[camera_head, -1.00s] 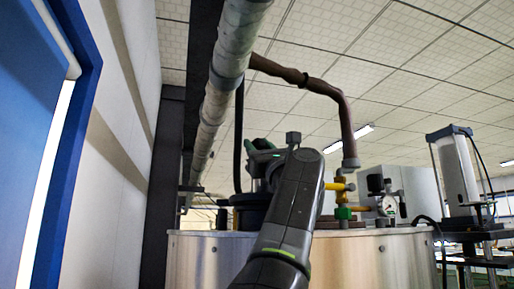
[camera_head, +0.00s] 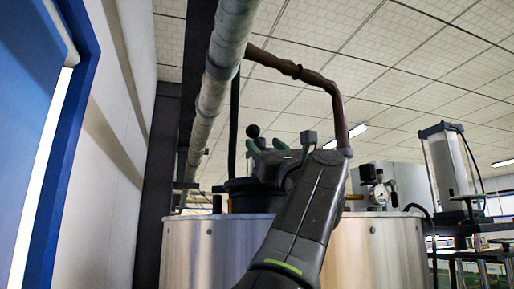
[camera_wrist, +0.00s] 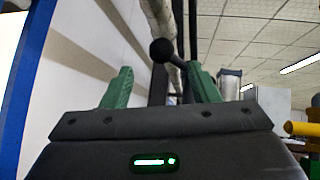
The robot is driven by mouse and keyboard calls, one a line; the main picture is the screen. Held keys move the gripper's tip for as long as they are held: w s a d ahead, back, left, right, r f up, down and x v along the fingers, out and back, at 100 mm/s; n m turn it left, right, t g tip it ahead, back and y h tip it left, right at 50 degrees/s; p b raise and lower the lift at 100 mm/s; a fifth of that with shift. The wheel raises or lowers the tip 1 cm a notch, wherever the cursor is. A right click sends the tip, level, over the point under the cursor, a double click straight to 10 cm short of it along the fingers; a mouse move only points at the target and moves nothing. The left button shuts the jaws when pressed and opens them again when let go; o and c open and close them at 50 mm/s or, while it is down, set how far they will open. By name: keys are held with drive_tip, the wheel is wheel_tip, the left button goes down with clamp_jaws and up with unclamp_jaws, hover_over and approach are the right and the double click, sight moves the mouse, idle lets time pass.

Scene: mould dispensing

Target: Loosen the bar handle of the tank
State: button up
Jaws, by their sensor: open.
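The steel tank (camera_head: 205,255) stands in front of me in the head view, with a black fitting (camera_head: 250,197) on its lid. A black ball knob (camera_head: 253,131), the end of the bar handle, shows just above my gripper (camera_head: 265,146). In the wrist view, the ball (camera_wrist: 161,50) and a short dark bar running right from it lie beyond the fingertips, between the two green fingers in the picture. My gripper (camera_wrist: 162,88) is open, its fingers wide apart. I cannot tell whether it touches the bar. My arm hides the rest of the handle.
A thick pale pipe (camera_head: 222,75) and a thinner brown pipe (camera_head: 310,77) run close above and behind my gripper. A gauge (camera_head: 380,196) is on the tank's right. A yellow fitting (camera_wrist: 302,129) shows at right in the wrist view. A wall (camera_head: 115,150) is at left.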

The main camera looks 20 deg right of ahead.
sight(254, 135)
drive_tip(key=b+v, duration=0.1)
drive_tip(key=v, duration=0.5)
drive_tip(key=shift+b, duration=0.35)
drive_tip(key=shift+w, duration=0.1)
drive_tip(key=p+x, duration=0.6)
drive_tip(key=x, duration=0.7)
drive_tip(key=shift+w+r+p, duration=0.2)
drive_tip(key=shift+r+p, duration=0.1)
drive_tip(key=shift+p, duration=0.05)
drive_tip(key=shift+w+a+r, duration=0.15)
drive_tip(key=shift+w+r, duration=0.05)
drive_tip(key=shift+f+h, duration=0.2)
drive_tip(key=shift+h, duration=0.1)
drive_tip(key=shift+a, duration=0.15)
drive_tip(key=shift+s, duration=0.1)
